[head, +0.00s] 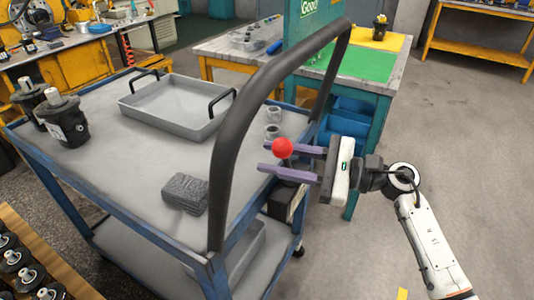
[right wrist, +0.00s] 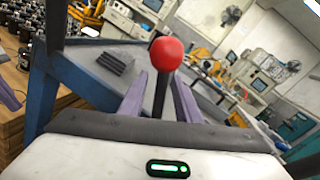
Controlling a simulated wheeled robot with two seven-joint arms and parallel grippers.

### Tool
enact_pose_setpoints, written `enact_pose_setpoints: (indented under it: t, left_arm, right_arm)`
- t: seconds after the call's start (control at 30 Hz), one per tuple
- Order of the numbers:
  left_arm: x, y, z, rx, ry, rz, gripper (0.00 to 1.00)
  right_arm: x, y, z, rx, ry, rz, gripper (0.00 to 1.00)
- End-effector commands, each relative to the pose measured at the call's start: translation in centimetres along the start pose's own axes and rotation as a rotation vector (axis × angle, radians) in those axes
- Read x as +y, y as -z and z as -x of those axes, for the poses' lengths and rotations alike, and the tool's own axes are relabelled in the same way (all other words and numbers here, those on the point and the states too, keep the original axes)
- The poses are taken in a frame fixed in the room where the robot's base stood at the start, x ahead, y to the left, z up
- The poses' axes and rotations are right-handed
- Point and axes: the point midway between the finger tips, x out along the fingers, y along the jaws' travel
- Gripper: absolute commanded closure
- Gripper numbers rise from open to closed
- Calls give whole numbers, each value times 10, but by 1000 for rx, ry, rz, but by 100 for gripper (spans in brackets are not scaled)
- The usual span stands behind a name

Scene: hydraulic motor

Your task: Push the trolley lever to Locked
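The trolley (head: 120,170) is a blue-framed cart with a grey top and a black handle (head: 237,115). Its lever is a dark stem with a red ball knob (head: 282,148), on a black box (head: 285,201) at the trolley's right side. The knob also shows in the right wrist view (right wrist: 166,53). My right gripper (head: 266,160) has its purple fingers apart, one on each side of the lever stem, with gaps visible in the wrist view. No lock marking can be read.
On the trolley top are a grey tray (head: 180,130) with black handles, black motors (head: 65,122), a dark ribbed block (head: 186,193) and small metal rings (head: 272,131). A workbench with a green mat (head: 368,64) stands behind. The floor at right is clear.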

Motion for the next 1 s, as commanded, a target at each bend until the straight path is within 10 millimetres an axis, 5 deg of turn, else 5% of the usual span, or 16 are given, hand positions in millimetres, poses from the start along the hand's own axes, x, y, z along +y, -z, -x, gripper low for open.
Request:
enact_pose_setpoints:
  t: [0.2,0.47,0.67,1.0]
  left_arm:
    - [0,-2,0,-7,1,0,100]
    - [0,-1,0,-4,1,1,100]
    - [1,0,0,-1,1,3,100]
    - [1,1,0,0,1,3,100]
  right_arm:
    - [0,0,-19,-1,2,-1,70]
    - [0,0,-21,0,2,-1,70]
    - [0,0,-21,0,1,-1,98]
    - [-1,1,-18,1,5,-8,100]
